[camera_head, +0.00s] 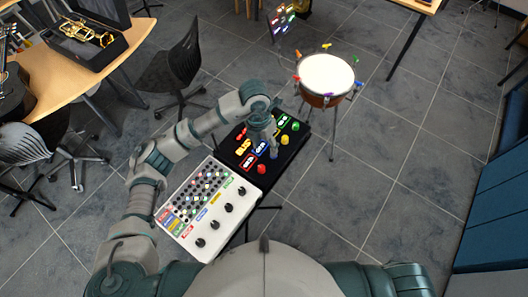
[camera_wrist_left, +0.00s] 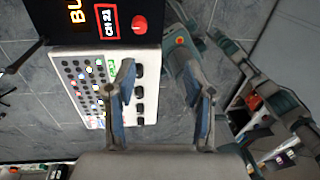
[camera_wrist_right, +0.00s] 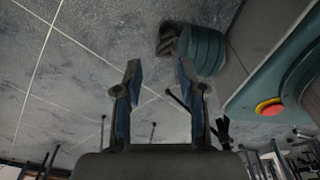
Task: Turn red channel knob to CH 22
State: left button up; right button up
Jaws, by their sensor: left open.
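The red channel knob (camera_head: 262,169) sits at the near end of a row of coloured knobs on the black panel (camera_head: 290,157). It also shows at the top of the left wrist view (camera_wrist_left: 139,25), beside a red-framed display (camera_wrist_left: 108,21) that reads CH 21. My left gripper (camera_head: 272,150) is above the panel, close to the blue knob, and hides part of that area. In the left wrist view my left gripper (camera_wrist_left: 166,85) is open and empty, apart from the red knob. My right gripper (camera_wrist_right: 158,75) is open and empty over the floor; the head view does not show it.
A white mixer box (camera_head: 211,205) with black knobs adjoins the black panel. Green (camera_head: 295,126) and yellow (camera_head: 284,139) knobs stand along the panel. A drum (camera_head: 325,78) stands behind, and a chair (camera_head: 184,58) is at left. Floor at right is clear.

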pick_arm(q)
jog(key=r+y, duration=0.1)
jog(key=t+p, duration=0.1)
send_over(261, 167)
notch_tip(261, 167, down, 10)
jog(key=shift+s+a+f, duration=0.1)
jog(key=f, duration=0.4)
jog(key=d+f, duration=0.1)
jog(key=f, duration=0.1)
jog(key=shift+f, duration=0.25)
jog(key=shift+a+f, duration=0.25)
jog(key=shift+a, duration=0.3)
jog(key=c, duration=0.8)
jog(key=shift+d, duration=0.2)
grip_shut()
jog(key=shift+d+m, duration=0.15)
jog(key=shift+m, duration=0.15)
jog(key=m+b, duration=0.3)
jog(key=shift+f, duration=0.2)
jog(key=shift+a+r+m+b, duration=0.1)
jog(key=shift+a+m+b, duration=0.1)
jog(key=shift+m+b, duration=0.35)
jog(key=shift+r+m, duration=0.1)
jog(key=shift+m, duration=0.15)
jog(key=shift+r, duration=0.1)
pick_arm(e)
jog(key=s+f, duration=0.2)
jog(key=f, duration=0.1)
jog(key=shift+s+a, duration=0.1)
jog(key=shift+s, duration=0.15)
